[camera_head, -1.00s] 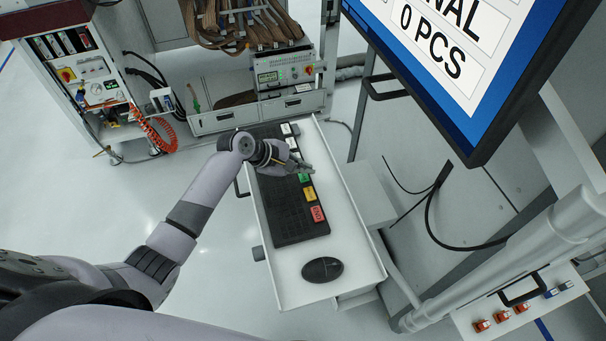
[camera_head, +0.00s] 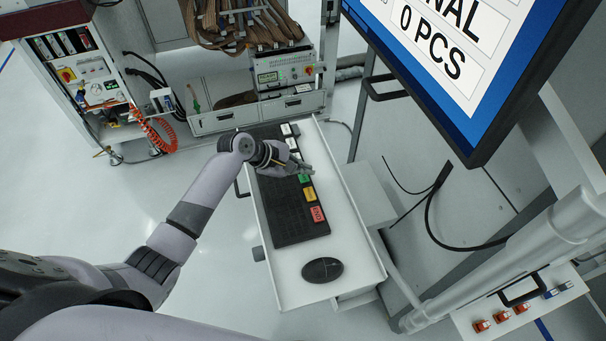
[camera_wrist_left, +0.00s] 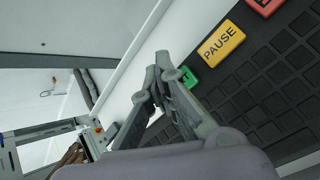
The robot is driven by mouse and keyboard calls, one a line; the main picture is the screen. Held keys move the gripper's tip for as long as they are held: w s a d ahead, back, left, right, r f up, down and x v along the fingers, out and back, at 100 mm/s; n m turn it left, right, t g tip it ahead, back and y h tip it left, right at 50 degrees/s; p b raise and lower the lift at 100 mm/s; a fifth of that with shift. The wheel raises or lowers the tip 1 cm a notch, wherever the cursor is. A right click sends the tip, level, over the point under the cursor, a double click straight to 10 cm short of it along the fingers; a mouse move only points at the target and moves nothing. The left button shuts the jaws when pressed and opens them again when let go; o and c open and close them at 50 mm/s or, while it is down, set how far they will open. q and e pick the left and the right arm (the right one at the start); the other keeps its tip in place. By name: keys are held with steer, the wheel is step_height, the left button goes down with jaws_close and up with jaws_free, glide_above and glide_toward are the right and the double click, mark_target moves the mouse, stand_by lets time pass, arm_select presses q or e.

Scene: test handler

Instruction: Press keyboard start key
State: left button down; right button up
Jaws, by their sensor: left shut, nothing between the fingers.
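A black keyboard (camera_head: 285,215) lies on a white pull-out tray and has a column of coloured keys along its right side. The green key (camera_head: 304,178) sits above the yellow key (camera_head: 309,194) and the red key (camera_head: 317,214). In the left wrist view the green key (camera_wrist_left: 188,77) is partly hidden behind my fingers, and the yellow key (camera_wrist_left: 221,43) reads PAUSE. My left gripper (camera_head: 308,170) is shut and empty, its fingertips at the green key. Whether they touch it I cannot tell. My right gripper is not in view.
A black mouse (camera_head: 322,270) lies on the tray (camera_head: 343,245) below the keyboard. A large monitor (camera_head: 480,110) hangs at the upper right. A grey cabinet with cables (camera_head: 255,110) stands beyond the tray.

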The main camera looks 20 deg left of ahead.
mark_target(303, 178)
arm_select(q)
steer(key=shift+f, duration=0.35)
steer(key=shift+f, duration=0.4)
stand_by(0.5)
stand_by(0.3)
steer(key=shift+r+p, duration=0.85)
steer(key=shift+p, duration=0.3)
step_height(303, 178, up, 5)
steer(key=p, duration=0.6)
steer(key=shift+s, duration=0.1)
